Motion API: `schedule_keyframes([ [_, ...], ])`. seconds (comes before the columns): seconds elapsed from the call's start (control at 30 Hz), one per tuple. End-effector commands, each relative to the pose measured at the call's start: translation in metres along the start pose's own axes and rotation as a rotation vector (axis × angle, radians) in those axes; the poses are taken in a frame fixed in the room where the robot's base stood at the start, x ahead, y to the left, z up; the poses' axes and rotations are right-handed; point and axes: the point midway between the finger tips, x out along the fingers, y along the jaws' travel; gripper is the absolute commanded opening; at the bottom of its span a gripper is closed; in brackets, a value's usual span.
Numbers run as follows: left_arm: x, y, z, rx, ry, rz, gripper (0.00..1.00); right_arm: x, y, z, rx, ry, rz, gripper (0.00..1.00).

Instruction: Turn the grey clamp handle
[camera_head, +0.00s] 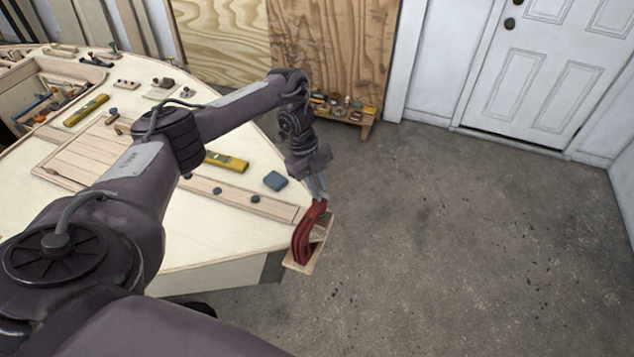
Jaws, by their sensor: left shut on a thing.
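A red clamp (303,241) sits at the pointed end of the plywood hull (215,240), over its edge by a small wooden block (319,250). My left arm reaches across the hull from the lower left. My left gripper (319,192) points down at the top of the clamp and is shut on its grey handle. The handle is mostly hidden between the fingers, so its angle cannot be told. My right gripper is not in view.
A blue block (275,180), a yellow level (227,162) and dark knobs lie on the hull near my arm. A low wooden shelf (345,115) with jars stands behind. The concrete floor (470,230) to the right is clear, up to a white door (545,75).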

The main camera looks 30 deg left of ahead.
Motion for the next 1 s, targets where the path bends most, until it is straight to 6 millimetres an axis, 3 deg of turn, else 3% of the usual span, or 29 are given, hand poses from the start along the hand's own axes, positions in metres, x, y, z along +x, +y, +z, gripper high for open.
schedule_keyframes([
  [0.67, -0.0038, -0.0031, 0.0000, 0.065, -0.001, 0.016, 0.00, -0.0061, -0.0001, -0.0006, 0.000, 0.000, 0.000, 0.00],
  [0.7, -0.0039, -0.0031, 0.0000, 0.065, -0.001, 0.016, 0.16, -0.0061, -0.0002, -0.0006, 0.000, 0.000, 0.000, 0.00],
  [0.8, -0.0034, -0.0028, 0.0001, 0.064, -0.001, 0.017, 0.29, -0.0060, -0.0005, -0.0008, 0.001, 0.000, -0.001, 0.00],
  [0.9, -0.0025, -0.0023, 0.0000, 0.064, -0.001, 0.019, 0.40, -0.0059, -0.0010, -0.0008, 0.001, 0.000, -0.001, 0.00],
  [1.0, -0.0018, -0.0019, 0.0000, 0.064, 0.000, 0.020, 0.40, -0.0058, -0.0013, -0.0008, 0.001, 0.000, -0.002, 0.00],
])
